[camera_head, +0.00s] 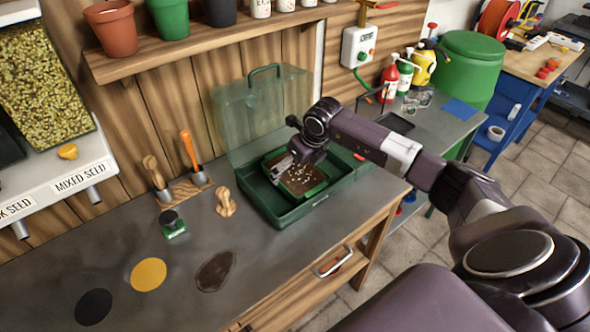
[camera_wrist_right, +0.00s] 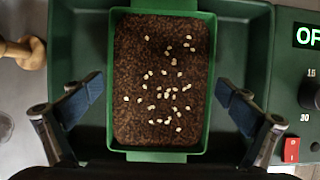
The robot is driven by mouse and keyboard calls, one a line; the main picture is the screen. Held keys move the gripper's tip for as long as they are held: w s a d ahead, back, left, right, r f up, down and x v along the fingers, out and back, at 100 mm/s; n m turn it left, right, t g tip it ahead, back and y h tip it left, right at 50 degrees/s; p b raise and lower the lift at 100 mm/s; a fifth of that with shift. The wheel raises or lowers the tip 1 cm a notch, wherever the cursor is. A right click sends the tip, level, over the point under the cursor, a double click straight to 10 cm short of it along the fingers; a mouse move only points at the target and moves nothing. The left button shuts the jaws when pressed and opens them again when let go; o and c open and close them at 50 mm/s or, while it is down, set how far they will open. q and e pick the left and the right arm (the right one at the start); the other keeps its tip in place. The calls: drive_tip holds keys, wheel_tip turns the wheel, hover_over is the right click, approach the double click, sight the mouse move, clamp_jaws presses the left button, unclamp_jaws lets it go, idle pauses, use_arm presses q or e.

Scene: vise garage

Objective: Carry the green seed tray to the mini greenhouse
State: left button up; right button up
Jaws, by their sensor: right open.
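The green seed tray (camera_head: 322,186), filled with brown soil and pale seeds, sits inside the dark green base of the mini greenhouse (camera_head: 285,215). The greenhouse's clear lid stands open behind it. My right gripper (camera_head: 285,163) is over the tray, partly covering it in the head view. In the right wrist view the tray (camera_wrist_right: 160,156) lies between the two spread fingers of the gripper (camera_wrist_right: 160,97), with a gap on each side. The greenhouse base (camera_wrist_right: 235,20) shows around the tray, and a panel with a display and red switch is at its right. My left gripper is out of view.
A wooden dibber (camera_head: 225,203), a small green-labelled jar (camera_head: 173,225) and a tool holder (camera_head: 183,188) stand left of the greenhouse. The front left bench carries flat black, yellow and brown spots. A shelf of pots (camera_head: 200,48) hangs above.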

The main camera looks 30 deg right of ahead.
drive_tip(key=b+v, duration=0.3)
drive_tip(key=v, duration=0.8)
drive_tip(key=shift+r, duration=0.25)
drive_tip(key=shift+s, duration=0.15)
